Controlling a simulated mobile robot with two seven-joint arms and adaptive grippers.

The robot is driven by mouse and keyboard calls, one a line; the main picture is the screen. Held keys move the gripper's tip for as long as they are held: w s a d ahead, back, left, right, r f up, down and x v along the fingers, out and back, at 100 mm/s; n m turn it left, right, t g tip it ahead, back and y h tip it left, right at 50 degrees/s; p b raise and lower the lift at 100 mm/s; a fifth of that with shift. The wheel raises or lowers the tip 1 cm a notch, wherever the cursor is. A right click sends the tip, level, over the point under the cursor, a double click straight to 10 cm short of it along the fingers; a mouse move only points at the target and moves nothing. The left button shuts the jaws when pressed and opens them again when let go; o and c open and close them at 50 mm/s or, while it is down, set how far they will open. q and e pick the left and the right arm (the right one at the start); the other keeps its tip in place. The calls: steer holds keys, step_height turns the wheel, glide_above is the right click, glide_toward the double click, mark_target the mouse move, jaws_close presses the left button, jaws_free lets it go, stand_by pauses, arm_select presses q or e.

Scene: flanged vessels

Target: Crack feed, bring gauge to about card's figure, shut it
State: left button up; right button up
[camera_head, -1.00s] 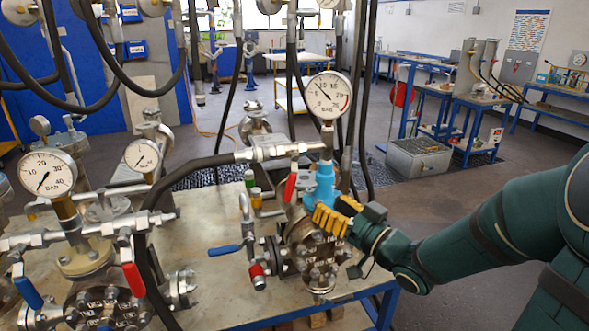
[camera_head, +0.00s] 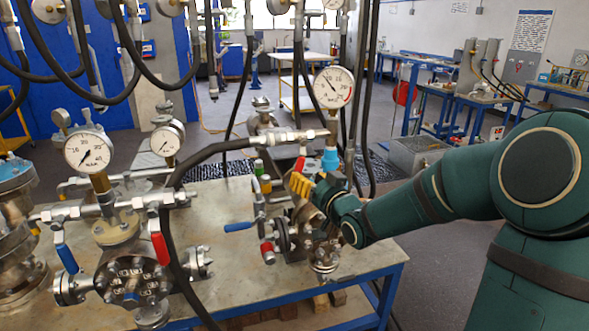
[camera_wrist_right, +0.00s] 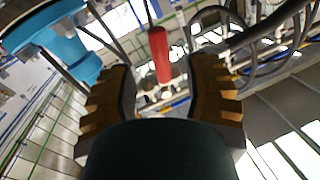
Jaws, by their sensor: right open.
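The right vessel's gauge (camera_head: 333,87) stands upright above a blue fitting (camera_head: 330,160); its needle points to the upper left, and I cannot read the figure exactly. A black hose with a metal valve line (camera_head: 290,138) runs in from the left, and a red lever handle (camera_head: 300,163) hangs below it. My right gripper (camera_head: 302,184) is just below this handle, its yellow fingers partly hiding the vessel. In the right wrist view the open fingers (camera_wrist_right: 160,100) stand either side of a red handle (camera_wrist_right: 158,55), which lies ahead. The blue fitting (camera_wrist_right: 65,45) is at left there. My left gripper is out of view.
A blue-handled valve (camera_head: 239,227) sticks out left of the right vessel. A second vessel with its own gauge (camera_head: 88,151) and red and blue levers stands at left on the table (camera_head: 230,292). Hoses hang from above. A printed sheet (camera_head: 531,31) is on the back wall, unreadable.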

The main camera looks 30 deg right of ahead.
mark_target(300, 173)
steer(key=w, duration=0.7)
steer(key=shift+d, duration=0.1)
jaws_close()
